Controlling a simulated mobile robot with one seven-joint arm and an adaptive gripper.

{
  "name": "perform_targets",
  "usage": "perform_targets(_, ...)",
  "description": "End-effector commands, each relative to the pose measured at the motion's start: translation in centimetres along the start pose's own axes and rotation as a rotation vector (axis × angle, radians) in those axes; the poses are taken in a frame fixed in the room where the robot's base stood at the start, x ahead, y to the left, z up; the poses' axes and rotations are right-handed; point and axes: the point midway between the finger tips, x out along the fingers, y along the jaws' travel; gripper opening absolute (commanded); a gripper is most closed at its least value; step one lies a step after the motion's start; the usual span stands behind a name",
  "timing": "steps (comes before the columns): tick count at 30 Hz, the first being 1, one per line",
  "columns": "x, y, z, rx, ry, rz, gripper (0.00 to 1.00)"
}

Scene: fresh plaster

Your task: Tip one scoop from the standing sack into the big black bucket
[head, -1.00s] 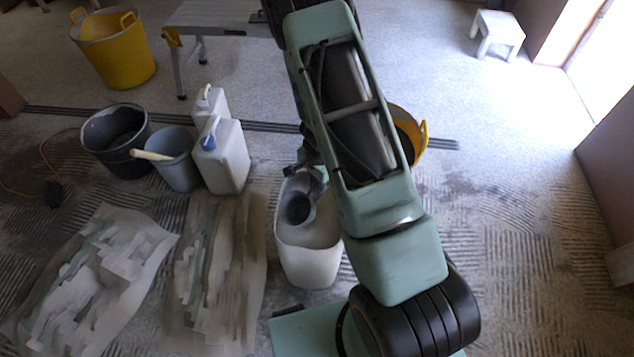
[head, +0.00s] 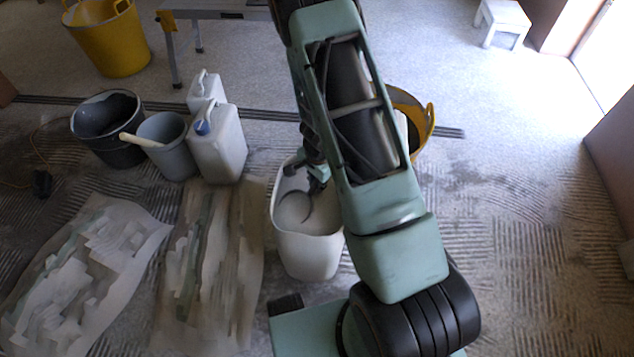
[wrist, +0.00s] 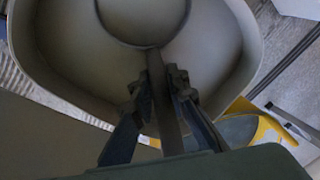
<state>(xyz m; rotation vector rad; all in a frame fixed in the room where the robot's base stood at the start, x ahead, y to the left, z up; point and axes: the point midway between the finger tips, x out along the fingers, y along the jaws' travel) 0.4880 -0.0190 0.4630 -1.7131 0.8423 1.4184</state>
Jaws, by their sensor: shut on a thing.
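The standing sack (head: 309,258), whitish and open-topped, stands upright in front of me with pale powder inside. My gripper (head: 318,180) is over its mouth, partly hidden by my arm. In the wrist view my gripper (wrist: 160,88) is shut on the dark handle of the scoop (wrist: 166,112). The scoop's round rim (head: 293,212) is down inside the sack mouth at the powder. Its bowl looks as pale as the powder, so I cannot tell how full it is. The big black bucket (head: 88,142) stands at the back left, apart from the sack, its inside dark.
A grey bucket (head: 166,160) with a pale handle sticking out and two white canisters (head: 222,153) stand between the black bucket and the sack. Flattened smeared sheets (head: 80,270) lie front left. A yellow tub (head: 428,125) is partly behind my arm. Floor at right is clear.

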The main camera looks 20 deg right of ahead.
Motion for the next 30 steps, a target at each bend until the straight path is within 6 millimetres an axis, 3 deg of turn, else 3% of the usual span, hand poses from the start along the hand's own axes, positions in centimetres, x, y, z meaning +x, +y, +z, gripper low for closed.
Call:
perform_targets(17,0.3,0.0,0.0,0.000,0.001,-0.001,0.00)
perform_targets(30,-4.6,-0.7,-0.6,-0.001,0.002,-0.002,0.00)
